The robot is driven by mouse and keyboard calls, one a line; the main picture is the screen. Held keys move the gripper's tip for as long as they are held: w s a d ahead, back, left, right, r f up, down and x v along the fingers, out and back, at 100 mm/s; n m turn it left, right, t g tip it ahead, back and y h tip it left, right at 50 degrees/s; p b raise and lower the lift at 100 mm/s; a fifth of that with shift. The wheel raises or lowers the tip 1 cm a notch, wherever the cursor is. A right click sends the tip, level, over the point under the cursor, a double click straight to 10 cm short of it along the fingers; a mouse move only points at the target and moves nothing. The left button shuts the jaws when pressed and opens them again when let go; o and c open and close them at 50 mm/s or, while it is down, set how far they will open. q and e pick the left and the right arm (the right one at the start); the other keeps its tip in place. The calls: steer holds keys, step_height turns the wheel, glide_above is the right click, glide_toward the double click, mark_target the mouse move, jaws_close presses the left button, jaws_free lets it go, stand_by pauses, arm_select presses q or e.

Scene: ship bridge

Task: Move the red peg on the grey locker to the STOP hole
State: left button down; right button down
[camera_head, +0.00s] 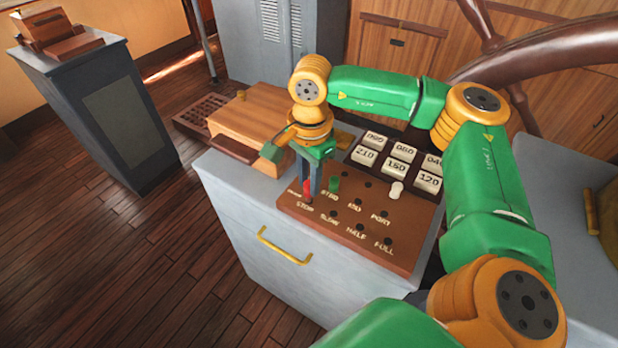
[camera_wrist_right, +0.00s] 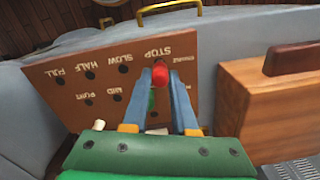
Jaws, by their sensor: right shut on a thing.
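The red peg (camera_head: 307,188) is between the fingers of my right gripper (camera_head: 314,186), which is shut on it. It is upright over the STOP end of the brown peg board (camera_head: 372,248) on the grey locker (camera_head: 245,228). In the right wrist view the red peg (camera_wrist_right: 160,71) shows between the fingertips, beside the STOP label (camera_wrist_right: 151,53). The peg covers the STOP hole, and I cannot tell whether its lower end is in it. A green peg (camera_head: 334,184) stands near the STBD label, and a white peg (camera_head: 396,189) stands farther right. My left gripper is not in view.
A wooden box (camera_head: 250,118) stands left of the gripper on the locker. Numbered white tiles (camera_head: 397,167) lie in a dark rack behind the board. A brass handle (camera_head: 284,246) is on the locker front. A ship's wheel (camera_head: 545,50) is at the back right.

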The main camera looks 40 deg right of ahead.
steer(key=shift+f+b, duration=0.45)
steer(key=shift+f, duration=0.2)
steer(key=shift+f+b, duration=0.35)
steer(key=c, duration=0.6)
jaws_free()
steer(key=shift+r, duration=0.1)
step_height(320, 180, up, 7)
steer(key=p, duration=0.5)
steer(key=shift+r+p, duration=0.1)
steer(key=shift+p, duration=0.3)
